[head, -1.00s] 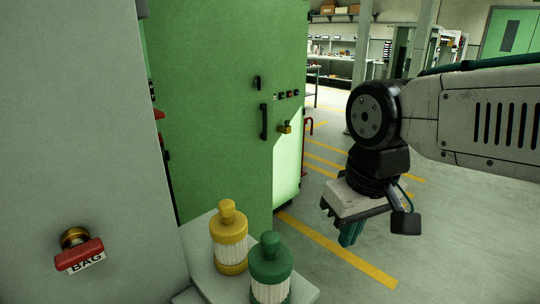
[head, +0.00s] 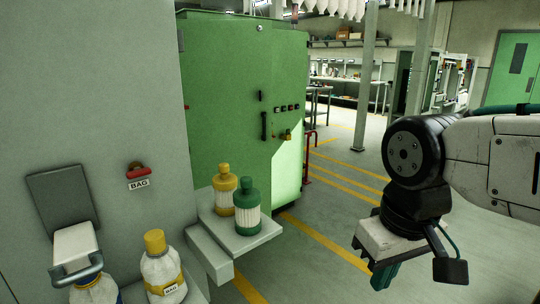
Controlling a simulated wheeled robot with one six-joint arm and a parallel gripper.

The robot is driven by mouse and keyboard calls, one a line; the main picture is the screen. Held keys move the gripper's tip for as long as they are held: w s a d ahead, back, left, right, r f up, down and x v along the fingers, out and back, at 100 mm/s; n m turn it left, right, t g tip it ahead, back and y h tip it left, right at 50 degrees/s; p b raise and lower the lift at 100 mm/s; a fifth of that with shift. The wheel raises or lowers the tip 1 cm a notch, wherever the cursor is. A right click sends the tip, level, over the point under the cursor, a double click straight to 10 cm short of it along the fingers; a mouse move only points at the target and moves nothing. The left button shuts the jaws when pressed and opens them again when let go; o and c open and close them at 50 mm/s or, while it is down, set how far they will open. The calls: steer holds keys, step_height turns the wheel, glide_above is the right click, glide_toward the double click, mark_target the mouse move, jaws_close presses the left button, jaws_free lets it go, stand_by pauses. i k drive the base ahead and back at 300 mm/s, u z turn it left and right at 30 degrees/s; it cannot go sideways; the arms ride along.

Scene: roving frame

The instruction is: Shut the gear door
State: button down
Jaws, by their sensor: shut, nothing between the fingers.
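I cannot make out any door marked as gear. A tall green cabinet (head: 225,90) stands in the middle distance, with a dark upright handle (head: 264,126) and a row of small buttons on its face. I cannot tell whether this face is the gear door, or whether it stands ajar. My gripper (head: 384,276) hangs at the right, pointing down over the floor, with its green fingers shut and empty. It is well apart from the cabinet and touches nothing I can see.
A tall grey unit (head: 90,90) fills the left, with a red knob (head: 138,170) labelled BAG. A grey shelf (head: 255,238) juts out, bearing a yellow bottle (head: 224,190) and a green bottle (head: 247,206). White bottles (head: 162,270) stand lower left. The yellow-lined floor (head: 325,225) is open.

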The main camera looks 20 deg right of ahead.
mark_target(224, 64)
steer(key=z, duration=0.65)
steer(key=i, duration=0.75)
steer(key=z, duration=0.85)
steer(key=i, duration=2.05)
steer(key=u, duration=1.35)
steer(key=i, duration=0.75)
steer(key=u, duration=0.9)
